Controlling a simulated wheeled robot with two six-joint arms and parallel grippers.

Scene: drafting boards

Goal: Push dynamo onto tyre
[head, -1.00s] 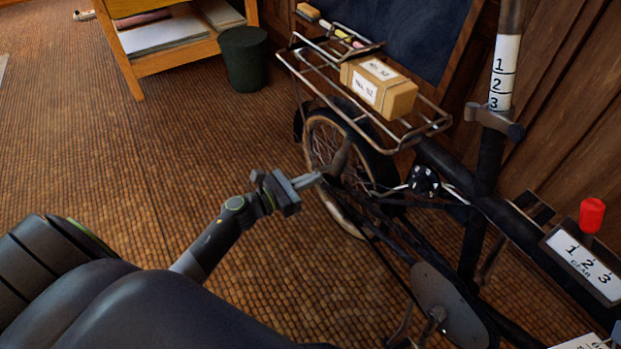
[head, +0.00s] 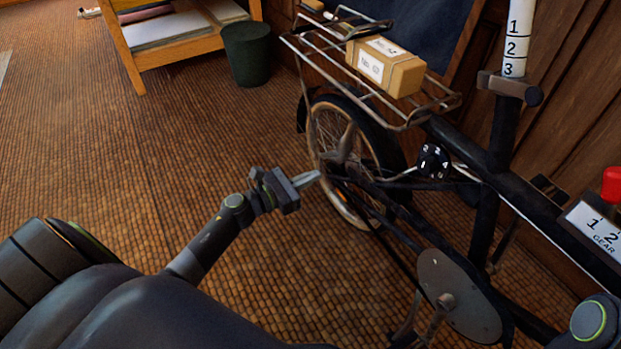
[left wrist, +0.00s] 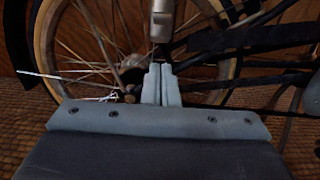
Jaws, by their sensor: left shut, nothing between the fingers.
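The bicycle's rear wheel has a pale-walled tyre (head: 313,133), which also curves along the left of the left wrist view (left wrist: 43,42). A grey, bottle-shaped part that looks like the dynamo (head: 346,143) stands in front of the spokes. In the left wrist view the dynamo (left wrist: 163,20) is upright just above my fingertips. I cannot tell whether it touches the tyre. My left gripper (head: 317,176) is shut and empty, its tips low and left of the dynamo in the head view. My right gripper is out of view.
A parcel (head: 388,68) sits on the rear rack (head: 432,107). The chain disc (head: 452,295) and frame tubes lie right of my left gripper. A bin (head: 247,55) and wooden shelf stand behind. The floor on the left is clear.

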